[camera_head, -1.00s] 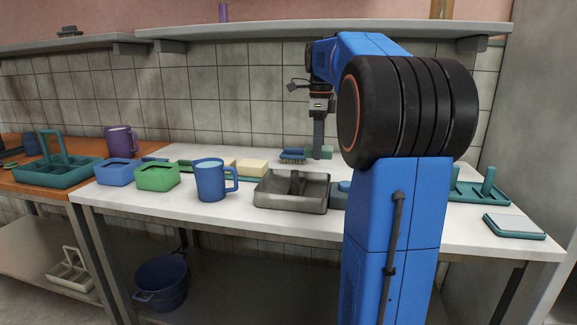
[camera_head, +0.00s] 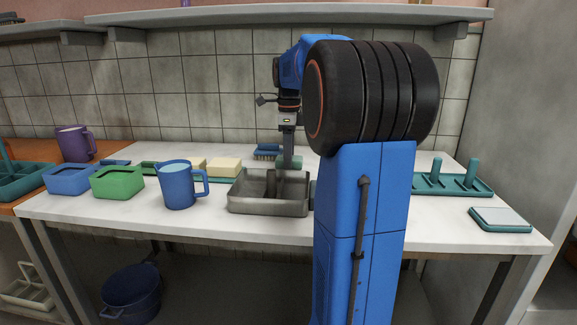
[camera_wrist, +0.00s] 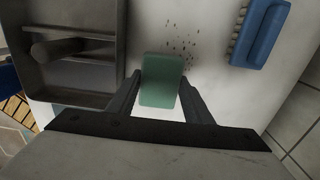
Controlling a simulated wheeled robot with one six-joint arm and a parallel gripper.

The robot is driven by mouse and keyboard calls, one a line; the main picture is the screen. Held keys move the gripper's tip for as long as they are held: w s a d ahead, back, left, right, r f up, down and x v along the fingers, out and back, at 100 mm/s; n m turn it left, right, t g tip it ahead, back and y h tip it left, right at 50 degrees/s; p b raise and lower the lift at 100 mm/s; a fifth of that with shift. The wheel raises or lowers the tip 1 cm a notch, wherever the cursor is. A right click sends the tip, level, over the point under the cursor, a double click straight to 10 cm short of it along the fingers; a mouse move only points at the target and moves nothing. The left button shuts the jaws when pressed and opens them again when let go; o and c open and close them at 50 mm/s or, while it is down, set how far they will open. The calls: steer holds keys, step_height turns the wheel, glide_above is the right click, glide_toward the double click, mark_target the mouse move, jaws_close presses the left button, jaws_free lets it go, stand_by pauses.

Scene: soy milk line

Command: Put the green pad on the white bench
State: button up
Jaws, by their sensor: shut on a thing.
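The green pad (camera_wrist: 161,80) is between the two fingers of my gripper (camera_wrist: 160,95) in the wrist view, and the fingers are shut on it. In the head view the green pad (camera_head: 290,162) shows at the lower end of my gripper (camera_head: 288,155), just behind the grey metal tray. The white bench (camera_head: 140,222) is below the pad. I cannot tell whether the pad touches the bench top or is held slightly above it.
The grey tray (camera_head: 268,208) stands close by. A blue brush (camera_wrist: 262,32) lies near dark crumbs. A blue mug (camera_head: 177,186), green tub (camera_head: 117,183) and yellow sponge (camera_head: 224,167) are left. A teal peg rack (camera_head: 452,183) and scale (camera_head: 500,220) are right.

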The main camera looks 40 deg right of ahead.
steer(key=shift+f, duration=1.45)
steer(key=shift+f, duration=0.15)
steer(key=o, duration=1)
step_height(320, 180, up, 12)
steer(key=shift+r, duration=0.2)
